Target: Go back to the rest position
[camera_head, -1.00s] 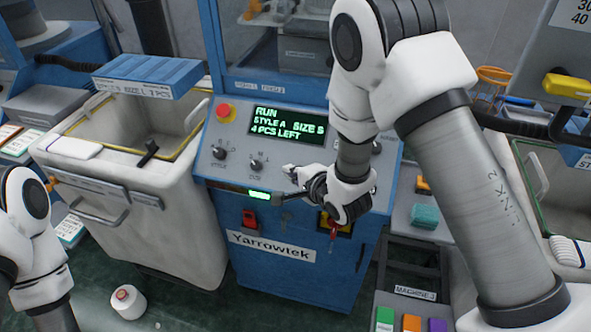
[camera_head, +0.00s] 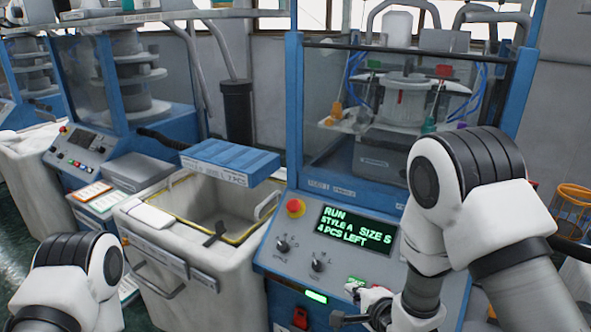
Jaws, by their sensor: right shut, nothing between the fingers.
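My right arm reaches in from the right, and its gripper (camera_head: 342,319) is at the bottom of the view, in front of the lower part of the blue machine's control panel (camera_head: 284,262). The fingers look closed with nothing held. I cannot tell whether they touch the panel. The panel's screen (camera_head: 355,231) reads RUN, STYLE A, SIZE S, 4 PCS LEFT. Only the upper part of my left arm shows at the lower left; its gripper is out of view.
A red stop button (camera_head: 296,208) and two knobs sit on the panel. Another knitting machine (camera_head: 120,90) is at the back left. An orange wire basket (camera_head: 575,205) is at right.

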